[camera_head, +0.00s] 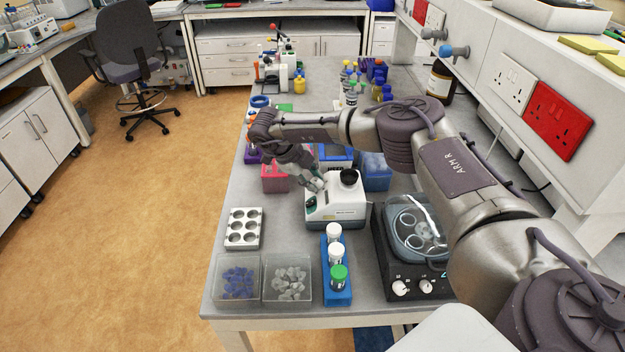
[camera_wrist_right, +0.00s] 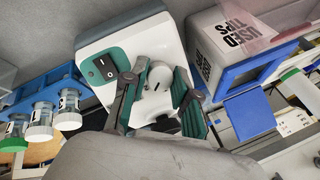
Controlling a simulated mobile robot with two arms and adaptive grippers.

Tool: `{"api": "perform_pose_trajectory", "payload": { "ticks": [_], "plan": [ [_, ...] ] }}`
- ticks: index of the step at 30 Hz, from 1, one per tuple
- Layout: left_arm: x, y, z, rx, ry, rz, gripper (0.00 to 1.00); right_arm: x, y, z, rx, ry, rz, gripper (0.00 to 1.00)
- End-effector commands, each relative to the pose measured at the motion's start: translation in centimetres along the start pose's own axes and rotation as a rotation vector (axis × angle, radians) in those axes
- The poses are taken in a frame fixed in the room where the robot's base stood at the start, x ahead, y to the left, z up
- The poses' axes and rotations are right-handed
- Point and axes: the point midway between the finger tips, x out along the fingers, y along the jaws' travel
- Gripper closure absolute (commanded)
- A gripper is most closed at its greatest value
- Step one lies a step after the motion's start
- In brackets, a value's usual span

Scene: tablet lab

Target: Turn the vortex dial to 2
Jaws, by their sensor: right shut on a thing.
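The vortex mixer (camera_head: 346,207) is a white and grey box with a black cup on top, standing on the bench in the middle of the head view. My right gripper (camera_head: 314,183) reaches down to the mixer's left end. In the right wrist view its fingers (camera_wrist_right: 153,92) are shut on the dial, one on each side. The dial's markings cannot be read. My left gripper is not in view.
A blue rack (camera_head: 337,292) with capped tubes stands in front of the mixer. A dark device (camera_head: 379,250) with a clear lid is at its right. Blue, pink and white boxes stand close behind. A "USED TIPS" box (camera_wrist_right: 215,50) is beside the mixer.

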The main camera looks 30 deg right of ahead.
Motion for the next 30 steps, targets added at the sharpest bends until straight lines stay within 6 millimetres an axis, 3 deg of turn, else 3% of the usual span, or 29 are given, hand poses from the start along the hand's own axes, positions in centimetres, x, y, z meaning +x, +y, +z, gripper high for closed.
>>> {"api": "perform_pose_trajectory", "payload": {
  "ticks": [10, 27, 28, 30],
  "plan": [
    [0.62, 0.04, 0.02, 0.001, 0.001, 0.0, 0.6, -0.03, -0.06, 0.05, 0.151, 0.006, -0.039, 1.0],
    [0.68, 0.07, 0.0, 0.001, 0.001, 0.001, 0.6, -0.1, -0.13, 0.02, 0.181, 0.008, -0.047, 1.0],
    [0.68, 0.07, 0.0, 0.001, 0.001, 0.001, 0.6, -0.1, -0.13, 0.02, 0.181, 0.008, -0.047, 0.7],
    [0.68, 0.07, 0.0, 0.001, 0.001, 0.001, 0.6, -0.09, -0.12, 0.01, 0.181, 0.009, -0.047, 0.58]
  ]
}}
